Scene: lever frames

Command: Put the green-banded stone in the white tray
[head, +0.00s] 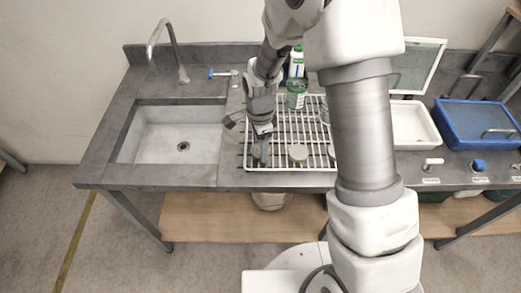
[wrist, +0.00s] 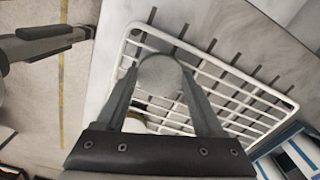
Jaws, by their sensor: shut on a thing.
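My gripper (head: 262,138) is at the left part of the white wire rack (head: 283,169), pointing down, with its fingers low near the wires. In the wrist view, my gripper (wrist: 160,76) is shut on a round grey stone (wrist: 160,72) held between its fingertips. The white tray (head: 424,139) is to the right on the counter, partly hidden behind my arm. It does not show clearly in the wrist view.
Pale round pieces (head: 298,153) sit on the rack, right of my gripper. A green glass jar (head: 296,95) and a white-green bottle (head: 297,62) stand behind. A sink (head: 180,135) is left. A blue tray (head: 478,122) is beyond the white tray, with knobs along the front edge.

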